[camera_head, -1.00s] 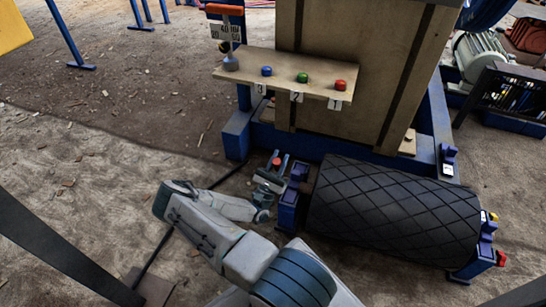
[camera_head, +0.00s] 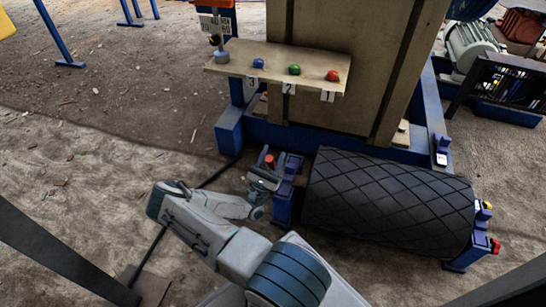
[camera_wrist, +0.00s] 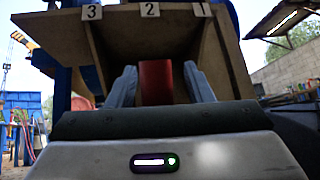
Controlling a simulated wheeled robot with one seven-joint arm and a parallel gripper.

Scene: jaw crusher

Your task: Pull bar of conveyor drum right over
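The conveyor drum (camera_head: 390,205) is a black roller with a diamond tread, lying in front of the machine. A blue bracket (camera_head: 287,195) holds its left end. My gripper (camera_head: 267,172) is beside that bracket. A red bar (camera_wrist: 155,82) stands upright between my two fingers in the wrist view, with a gap visible at the right finger; the fingers look open around it. The bar's red top also shows in the head view (camera_head: 269,158). The blue bracket at the drum's right end carries a red piece (camera_head: 495,246) and a yellow piece (camera_head: 487,205).
A wooden shelf (camera_head: 225,70) with blue, green and red buttons over labels 3, 2 and 1 stands behind the drum. The machine's blue frame (camera_head: 229,130) is close behind my gripper. Open dirt ground lies to the left.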

